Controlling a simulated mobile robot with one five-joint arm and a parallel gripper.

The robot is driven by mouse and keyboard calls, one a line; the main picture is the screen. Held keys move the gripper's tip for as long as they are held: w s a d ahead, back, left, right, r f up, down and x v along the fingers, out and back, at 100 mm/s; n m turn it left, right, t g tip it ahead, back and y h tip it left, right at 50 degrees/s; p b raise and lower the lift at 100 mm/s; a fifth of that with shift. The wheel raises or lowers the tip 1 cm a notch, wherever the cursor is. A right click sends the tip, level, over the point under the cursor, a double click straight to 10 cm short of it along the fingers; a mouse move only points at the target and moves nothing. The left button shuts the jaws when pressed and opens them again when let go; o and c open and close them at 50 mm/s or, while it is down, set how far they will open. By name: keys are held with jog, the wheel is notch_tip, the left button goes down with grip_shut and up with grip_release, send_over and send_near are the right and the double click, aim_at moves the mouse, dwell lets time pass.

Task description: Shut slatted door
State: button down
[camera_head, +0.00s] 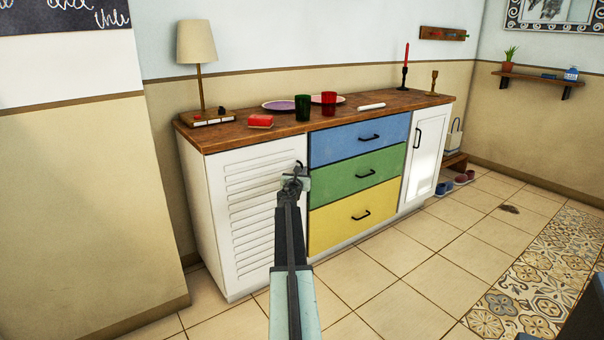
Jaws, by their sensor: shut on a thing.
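The white slatted door (245,215) is at the left end of a sideboard, left of the drawers. It looks flush or almost flush with the front; a small gap along its right edge cannot be made out. Its dark handle (299,164) is near the upper right corner. My gripper (296,176) is at this handle and shut on it, as far as the picture shows. The fingertips partly cover the handle, and my arm covers the door's lower right part.
Blue (340,146), green (340,185) and yellow (335,222) drawers are shut. A white door (428,140) is at right. The tiled floor (410,275) in front is clear.

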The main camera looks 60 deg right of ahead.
jog(key=shift+s+d, duration=0.25)
jog(key=shift+s, duration=0.15)
jog(key=c, duration=1.5)
grip_release()
jog(key=shift+w+a, duration=0.1)
jog(key=shift+w, duration=0.05)
jog(key=shift+a, duration=0.1)
jog(key=v, duration=0.7)
jog(key=shift+a, duration=0.25)
